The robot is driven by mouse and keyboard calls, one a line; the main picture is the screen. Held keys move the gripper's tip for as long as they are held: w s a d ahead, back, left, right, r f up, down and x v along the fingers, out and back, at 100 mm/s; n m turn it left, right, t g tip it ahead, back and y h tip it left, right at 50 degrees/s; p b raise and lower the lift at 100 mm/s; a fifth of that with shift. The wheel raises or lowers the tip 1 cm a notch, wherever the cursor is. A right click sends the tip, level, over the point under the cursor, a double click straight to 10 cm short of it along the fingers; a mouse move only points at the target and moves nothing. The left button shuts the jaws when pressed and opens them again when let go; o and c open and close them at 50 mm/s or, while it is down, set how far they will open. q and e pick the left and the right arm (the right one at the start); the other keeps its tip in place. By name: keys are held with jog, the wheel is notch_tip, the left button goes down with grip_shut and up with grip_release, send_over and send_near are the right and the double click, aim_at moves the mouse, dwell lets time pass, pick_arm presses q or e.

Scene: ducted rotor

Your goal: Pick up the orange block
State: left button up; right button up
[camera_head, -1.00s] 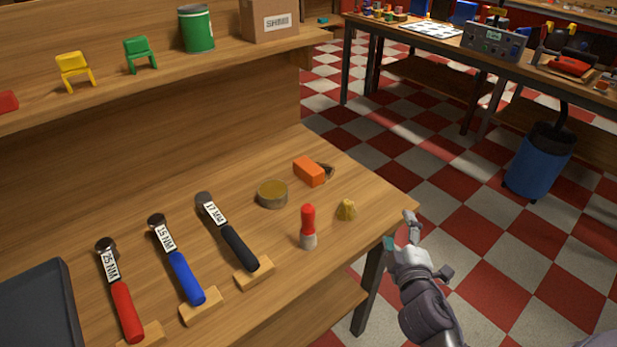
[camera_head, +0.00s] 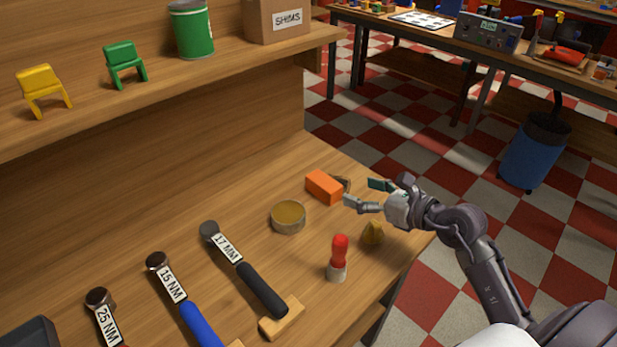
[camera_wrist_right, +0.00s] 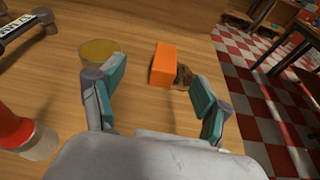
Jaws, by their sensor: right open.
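The orange block (camera_head: 324,187) lies on the wooden bench near its right edge. It also shows in the right wrist view (camera_wrist_right: 164,65), ahead of and between the two fingers. My right gripper (camera_head: 366,194) is open and empty, just to the right of the block and apart from it. In the right wrist view my right gripper (camera_wrist_right: 156,102) shows its teal-lined fingers spread wide. A small dark brown object (camera_wrist_right: 184,76) sits against the block's right side, partly hidden. My left gripper is not in view.
A round tin (camera_head: 288,217) stands left of the block. A red-capped bottle (camera_head: 338,258) and a yellow cone-like piece (camera_head: 373,232) stand nearer the front. Several labelled torque tools, such as the black-handled one (camera_head: 245,270), lie at left. A shelf (camera_head: 160,84) runs above.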

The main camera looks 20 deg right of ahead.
aim_at(328, 183)
jog(key=shift+w+d+f+g+h, duration=0.3)
jog(key=shift+d+f+g, duration=0.1)
jog(key=shift+d+f, duration=0.2)
jog(key=shift+w+f, duration=0.2)
jog(key=p+x, duration=0.1)
jog(key=x, duration=0.5)
jog(key=shift+w+a+f, duration=0.15)
jog(key=shift+w+f, duration=0.1)
jog(key=shift+w, duration=0.1)
jog(key=shift+w+a+f, duration=0.15)
jog(key=shift+w, duration=0.3)
jog(key=p+x, duration=0.1)
jog(key=x, duration=0.3)
jog(key=shift+w+a+f, duration=0.1)
jog(key=shift+w+a, duration=0.1)
jog(key=shift+w, duration=0.1)
jog(key=shift+c, duration=1)
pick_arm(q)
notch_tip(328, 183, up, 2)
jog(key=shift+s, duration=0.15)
pick_arm(e)
jog(key=c, duration=1.1)
